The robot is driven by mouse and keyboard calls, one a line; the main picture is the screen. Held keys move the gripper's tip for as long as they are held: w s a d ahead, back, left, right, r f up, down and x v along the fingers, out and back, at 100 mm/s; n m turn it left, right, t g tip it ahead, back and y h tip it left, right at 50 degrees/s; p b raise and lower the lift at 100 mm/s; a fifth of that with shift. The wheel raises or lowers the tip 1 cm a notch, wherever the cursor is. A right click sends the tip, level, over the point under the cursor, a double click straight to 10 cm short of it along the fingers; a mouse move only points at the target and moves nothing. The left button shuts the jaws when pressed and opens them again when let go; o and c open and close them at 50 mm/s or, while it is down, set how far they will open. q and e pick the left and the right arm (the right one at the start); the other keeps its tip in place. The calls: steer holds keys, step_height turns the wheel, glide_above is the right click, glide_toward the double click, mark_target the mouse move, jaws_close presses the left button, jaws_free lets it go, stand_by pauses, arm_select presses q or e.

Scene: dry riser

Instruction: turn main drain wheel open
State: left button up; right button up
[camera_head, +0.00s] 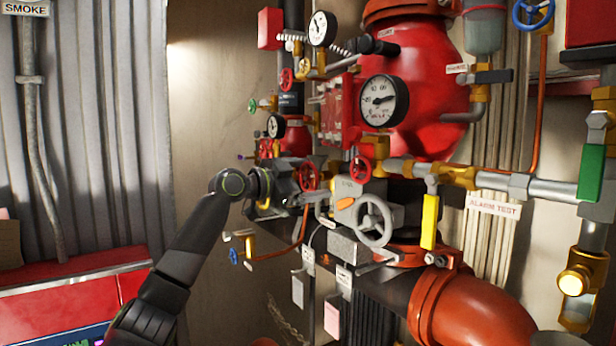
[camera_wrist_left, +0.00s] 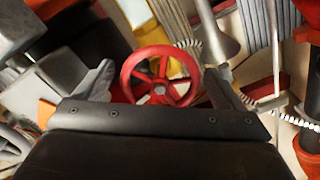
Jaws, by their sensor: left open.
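A small red spoked handwheel (camera_head: 308,177) sits just at the front of my left gripper (camera_head: 318,192) in the head view. The left wrist view shows a red handwheel (camera_wrist_left: 160,76) between the two spread fingers of the left gripper (camera_wrist_left: 163,82). The fingers are open around the wheel's sides, and I see no clear contact with its rim. The wheel's lower edge is partly hidden by the gripper body. No label naming the main drain is readable, so I cannot confirm which wheel it is. My right gripper is not in view.
A second red wheel (camera_head: 360,169) and a larger grey handwheel (camera_head: 375,222) are close on the right. A pressure gauge (camera_head: 384,100), the red valve body (camera_head: 430,75) and a yellow lever (camera_head: 430,221) crowd the area. A red cabinet (camera_head: 70,292) stands at lower left.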

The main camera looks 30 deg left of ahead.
arm_select(q)
steer(key=c, duration=1)
